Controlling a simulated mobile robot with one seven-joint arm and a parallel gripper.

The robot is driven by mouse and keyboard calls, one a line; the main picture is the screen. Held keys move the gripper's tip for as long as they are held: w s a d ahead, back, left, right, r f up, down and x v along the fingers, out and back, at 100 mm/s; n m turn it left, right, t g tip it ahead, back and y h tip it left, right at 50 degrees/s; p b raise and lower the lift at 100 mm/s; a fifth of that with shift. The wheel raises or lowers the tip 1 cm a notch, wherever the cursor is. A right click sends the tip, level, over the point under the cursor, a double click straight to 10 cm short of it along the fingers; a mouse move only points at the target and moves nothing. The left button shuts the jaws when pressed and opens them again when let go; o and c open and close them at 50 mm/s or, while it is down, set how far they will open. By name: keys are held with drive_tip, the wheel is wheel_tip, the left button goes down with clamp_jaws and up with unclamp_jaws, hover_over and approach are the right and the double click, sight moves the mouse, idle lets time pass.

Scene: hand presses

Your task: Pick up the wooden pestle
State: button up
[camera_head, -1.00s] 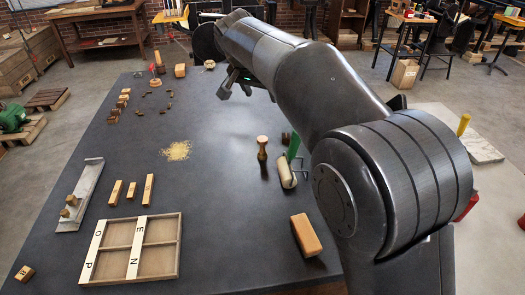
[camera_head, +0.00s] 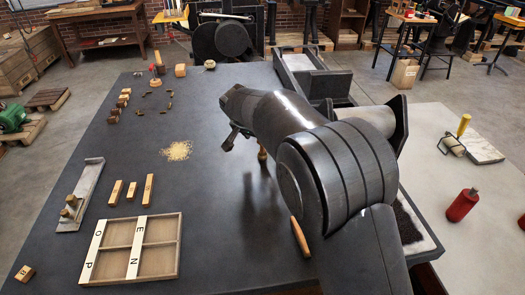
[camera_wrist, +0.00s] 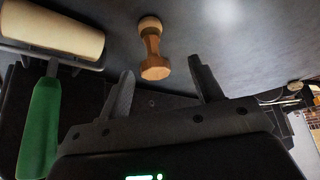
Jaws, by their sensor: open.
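The wooden pestle (camera_wrist: 152,48) shows in the wrist view, with a pale round knob at one end and a wider, faceted end. My gripper (camera_wrist: 160,66) is open, with one finger to either side of the pestle's line and the pestle just beyond the fingertips. The fingers do not appear to touch it. In the head view, only a small part of the pestle (camera_head: 262,154) shows below my gripper (camera_head: 233,139); my arm hides the rest.
A pale roller (camera_wrist: 55,30) with a green handle (camera_wrist: 40,125) lies left of the pestle in the wrist view. A wooden block (camera_head: 299,237) is partly behind my arm. A divided tray (camera_head: 176,258) and small blocks (camera_head: 132,191) are at left.

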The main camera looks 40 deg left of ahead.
sight(262, 149)
drive_tip(key=x, duration=0.6)
drive_tip(key=shift+w+d+r, duration=0.1)
drive_tip(key=shift+w+d, duration=0.1)
drive_tip(key=shift+d, duration=0.15)
drive_tip(key=shift+c, duration=0.2)
drive_tip(key=c, duration=1.1)
drive_tip(key=shift+r, duration=0.1)
